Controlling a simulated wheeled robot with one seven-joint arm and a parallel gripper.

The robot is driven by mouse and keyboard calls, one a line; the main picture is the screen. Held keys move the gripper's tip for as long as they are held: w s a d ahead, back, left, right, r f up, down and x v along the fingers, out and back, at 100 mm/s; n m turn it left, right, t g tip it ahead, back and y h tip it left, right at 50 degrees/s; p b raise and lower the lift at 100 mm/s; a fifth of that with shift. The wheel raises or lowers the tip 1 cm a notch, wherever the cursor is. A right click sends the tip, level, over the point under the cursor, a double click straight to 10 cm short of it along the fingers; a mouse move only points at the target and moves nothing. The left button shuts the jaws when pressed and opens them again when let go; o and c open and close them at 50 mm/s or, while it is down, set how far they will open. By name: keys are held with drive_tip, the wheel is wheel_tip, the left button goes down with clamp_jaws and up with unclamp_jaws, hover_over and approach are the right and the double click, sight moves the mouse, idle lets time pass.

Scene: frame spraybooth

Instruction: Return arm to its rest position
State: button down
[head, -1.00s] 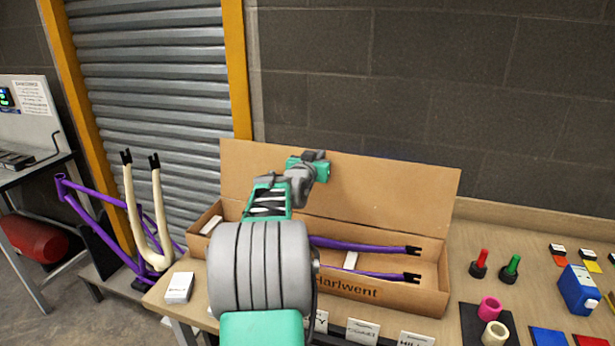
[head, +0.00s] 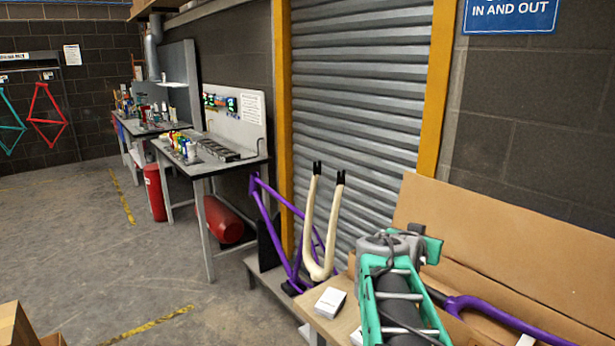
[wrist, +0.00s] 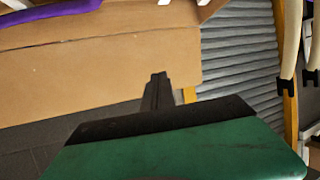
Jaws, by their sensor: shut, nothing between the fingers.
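My arm, green and grey, rises at the lower right of the head view, over the bench and in front of the open cardboard box (head: 500,255). In the wrist view my gripper (wrist: 158,80) shows as narrow black fingers closed together, with nothing between them. The box's brown cardboard (wrist: 90,55) shows beyond the fingers there. In the head view the fingers cannot be made out. A purple fork (head: 480,305) lies in the box, partly hidden by my arm.
A small white box (head: 330,302) sits on the bench corner. Farther left are worktables, a red cylinder (head: 222,222) and open floor.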

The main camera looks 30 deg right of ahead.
drive_tip(key=w+a+f+n+t+y, duration=0.1)
drive_tip(key=w+a+f+n+y, duration=0.15)
drive_tip(key=a, duration=0.45)
drive_tip(key=w+a+f+n+y, duration=0.1)
drive_tip(key=w+a+f+y, duration=0.15)
drive_tip(key=a, duration=0.45)
drive_tip(key=s+a+f+n+g+y, duration=0.1)
drive_tip(key=s+a+f+n+y, duration=0.1)
drive_tip(key=a, duration=0.7)
drive_tip(key=s+a+f+n+g+y, duration=0.1)
drive_tip(key=s+a+f+n, duration=0.3)
drive_tip(key=a, duration=0.5)
drive_tip(key=s+a+f+n+g+y, duration=0.1)
drive_tip(key=s+a+f+n+y, duration=0.2)
drive_tip(key=a, duration=0.6)
wheel_tip(320, 180, down, 2)
drive_tip(key=shift+s+a+f+g+y+p, duration=0.3)
drive_tip(key=shift+s+g+y+p, duration=0.15)
drive_tip(key=shift+s, duration=0.55)
